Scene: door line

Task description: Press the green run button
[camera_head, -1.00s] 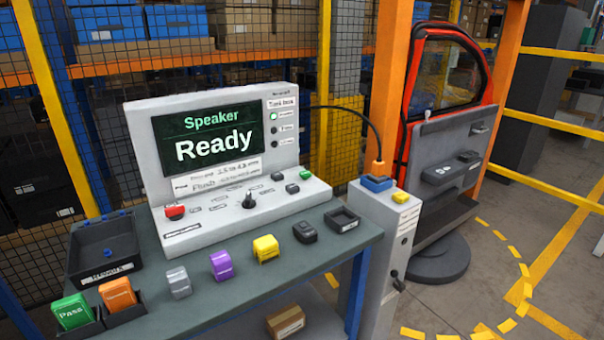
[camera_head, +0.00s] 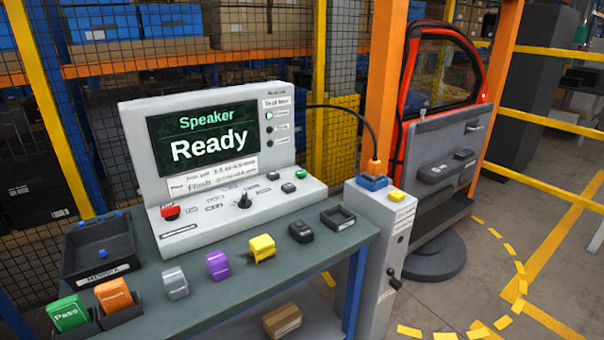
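A grey control console (camera_head: 180,240) stands on the dark green bench. Its screen (camera_head: 206,137) reads "Speaker" and "Ready". A small green button (camera_head: 301,174) sits at the right end of the console's sloped panel, with a dark button (camera_head: 288,188) just in front of it. A red button (camera_head: 170,212) is at the panel's left end, and a black joystick (camera_head: 244,199) stands near the middle. Neither of my grippers is in view, and nothing covers the green button.
Grey, purple and yellow blocks (camera_head: 262,248) and a black device (camera_head: 301,230) line the bench front. A black tray (camera_head: 98,250) and green and orange tags (camera_head: 114,295) are at left. A grey pedestal (camera_head: 372,260) and a red-framed door (camera_head: 440,150) stand right.

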